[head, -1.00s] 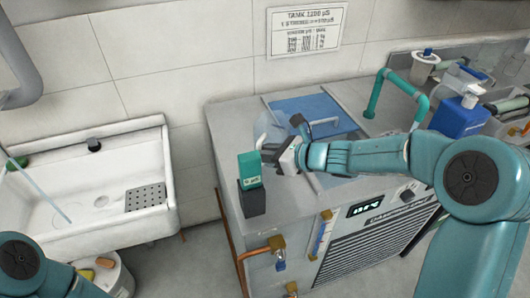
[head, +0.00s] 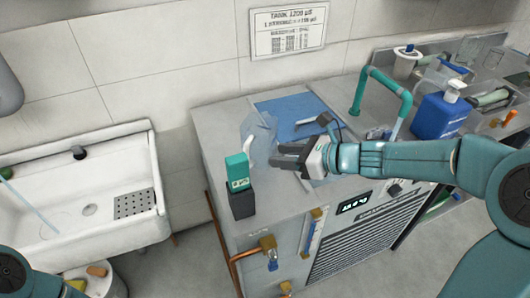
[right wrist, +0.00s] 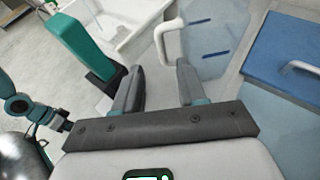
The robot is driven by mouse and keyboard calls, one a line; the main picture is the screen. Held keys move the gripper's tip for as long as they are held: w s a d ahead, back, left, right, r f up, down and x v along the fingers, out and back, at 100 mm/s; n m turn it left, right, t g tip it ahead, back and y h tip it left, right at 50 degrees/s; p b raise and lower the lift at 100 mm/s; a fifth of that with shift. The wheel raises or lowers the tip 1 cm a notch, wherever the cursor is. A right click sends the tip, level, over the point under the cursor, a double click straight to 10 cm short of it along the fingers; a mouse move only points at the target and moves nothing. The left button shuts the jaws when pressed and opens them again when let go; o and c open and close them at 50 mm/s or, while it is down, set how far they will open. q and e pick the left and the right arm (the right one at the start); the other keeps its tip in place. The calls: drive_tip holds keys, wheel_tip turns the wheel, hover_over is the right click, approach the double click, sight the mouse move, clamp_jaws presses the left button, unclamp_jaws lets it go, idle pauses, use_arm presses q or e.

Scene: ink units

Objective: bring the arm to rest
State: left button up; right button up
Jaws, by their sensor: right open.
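My right gripper (head: 282,155) is open and empty above the top of the grey machine (head: 212,135). It is a little to the right of a teal handheld meter (head: 238,168) that stands upright in a dark holder (head: 242,205). The right wrist view shows the two spread fingers (right wrist: 157,90) with nothing between them, and the teal meter (right wrist: 77,45) apart on the left. A clear jug (head: 262,128) with a white handle (right wrist: 168,42) stands just beyond the fingers.
A blue lid (head: 290,108) lies on the machine top behind the gripper. A teal pipe (head: 385,82) and a blue pump bottle (head: 437,115) stand to the right. A white sink (head: 120,235) is at the left, with floor between it and the machine.

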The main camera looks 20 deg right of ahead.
drive_tip(key=shift+v, duration=1.2)
